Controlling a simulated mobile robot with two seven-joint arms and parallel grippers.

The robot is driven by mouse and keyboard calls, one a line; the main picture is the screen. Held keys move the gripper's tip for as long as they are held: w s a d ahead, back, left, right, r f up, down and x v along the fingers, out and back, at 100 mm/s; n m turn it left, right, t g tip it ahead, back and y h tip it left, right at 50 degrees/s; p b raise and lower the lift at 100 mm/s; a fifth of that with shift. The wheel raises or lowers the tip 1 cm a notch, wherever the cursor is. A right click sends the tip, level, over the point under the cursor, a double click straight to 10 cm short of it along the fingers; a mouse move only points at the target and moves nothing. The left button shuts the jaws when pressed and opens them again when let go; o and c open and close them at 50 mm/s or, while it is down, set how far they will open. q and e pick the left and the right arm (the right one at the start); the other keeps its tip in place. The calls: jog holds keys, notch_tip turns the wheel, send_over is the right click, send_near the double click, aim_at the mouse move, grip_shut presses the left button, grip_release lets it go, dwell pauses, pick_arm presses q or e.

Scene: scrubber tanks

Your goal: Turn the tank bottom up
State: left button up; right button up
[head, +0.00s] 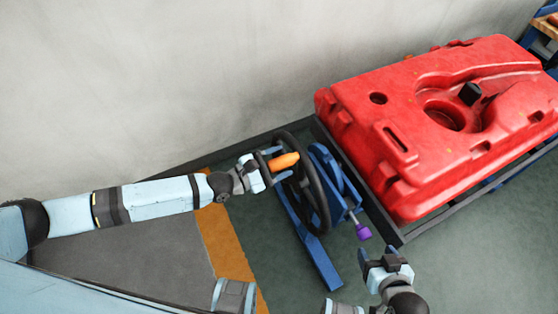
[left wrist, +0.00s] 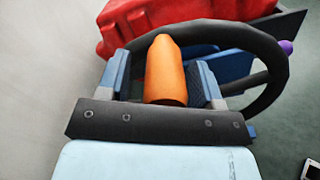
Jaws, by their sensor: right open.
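The red tank (head: 400,120) lies flat on a dark frame (head: 399,238) at the right, a round recess and a black cap on its upper face. A black handwheel (head: 322,205) with an orange handle (head: 284,161) stands left of it on a blue stand (head: 322,265). My left gripper (head: 279,163) is at the orange handle, one finger on each side. In the left wrist view the handle (left wrist: 165,72) sits between the fingers; whether both press on it is unclear. My right gripper (head: 386,256) is open and empty, below the purple knob (head: 363,232).
A grey wall (head: 150,80) runs behind the frame. An orange floor stripe (head: 228,245) lies left of the stand. The green floor (head: 480,255) at the lower right is clear. Part of a blue and wooden item (head: 546,28) shows at the top right.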

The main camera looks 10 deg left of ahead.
pick_arm(q)
jog(key=b+v, duration=0.1)
jog(key=v, duration=1.2)
jog(key=shift+s+a, duration=0.3)
